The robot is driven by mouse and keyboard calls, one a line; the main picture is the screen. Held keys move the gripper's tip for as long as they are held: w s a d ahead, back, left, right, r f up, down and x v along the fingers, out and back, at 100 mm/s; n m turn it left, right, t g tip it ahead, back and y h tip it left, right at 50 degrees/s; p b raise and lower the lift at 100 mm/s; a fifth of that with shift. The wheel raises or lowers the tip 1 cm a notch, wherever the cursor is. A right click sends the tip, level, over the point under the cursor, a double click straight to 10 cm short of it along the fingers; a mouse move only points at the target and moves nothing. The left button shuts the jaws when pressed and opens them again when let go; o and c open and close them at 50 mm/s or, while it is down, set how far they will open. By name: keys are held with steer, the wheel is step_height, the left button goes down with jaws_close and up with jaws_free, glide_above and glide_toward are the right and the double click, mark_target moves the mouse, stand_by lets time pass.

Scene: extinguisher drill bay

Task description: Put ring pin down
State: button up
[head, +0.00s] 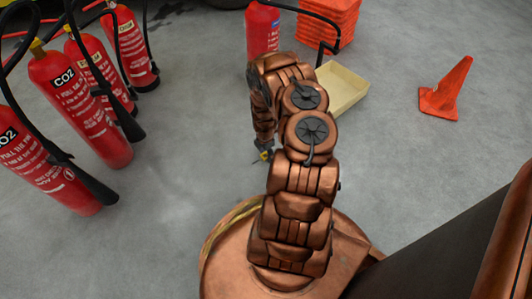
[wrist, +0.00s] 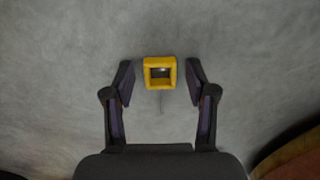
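The ring pin (wrist: 147,73) has a square yellow ring, with a thin pin showing faintly below it in the wrist view. It lies between the fingertips of my gripper (wrist: 160,80), with a gap on each side, so my gripper is open and not clamped on it. The grey floor shows behind it; whether the ring pin rests on the floor, I cannot tell for sure. In the head view my gripper (head: 263,153) points down near the floor, mostly hidden by my arm, with a small bit of yellow at its tip.
Several red CO2 extinguishers (head: 75,95) stand at the left, and one more red extinguisher (head: 262,30) stands behind my arm. A shallow beige tray (head: 345,88) is partly hidden by my arm. Orange crates (head: 328,20) and an orange cone (head: 447,90) are beyond. Floor left of my gripper is clear.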

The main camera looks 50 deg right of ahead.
step_height(320, 180, up, 12)
steer(key=p, duration=0.9)
step_height(320, 180, up, 18)
steer(key=m+g, duration=0.1)
steer(key=m, duration=0.3)
glide_above(265, 155)
steer(key=w+a, duration=0.2)
steer(key=a, duration=0.5)
steer(key=s+a+r+m, duration=0.2)
steer(key=a+r, duration=0.4)
steer(key=r, duration=0.1)
steer(key=s+a+r+m, duration=0.3)
steer(key=a+r, duration=0.3)
steer(key=r, duration=0.2)
steer(key=s+a+r+m+g, duration=0.1)
steer(key=s+a+r+m, duration=0.1)
steer(key=s+a+r, duration=0.2)
steer(key=s+a+r+m, duration=0.2)
steer(key=s+a+r, duration=0.3)
steer(key=s, duration=0.5)
steer(key=s+a+r+m+g, duration=0.1)
steer(key=s+a+r, duration=0.3)
steer(key=s+a, duration=0.3)
steer(key=shift+s+a+r+m+g+y, duration=0.15)
steer(key=shift+s+r+m+g+y, duration=0.15)
steer(key=shift+s+m, duration=0.1)
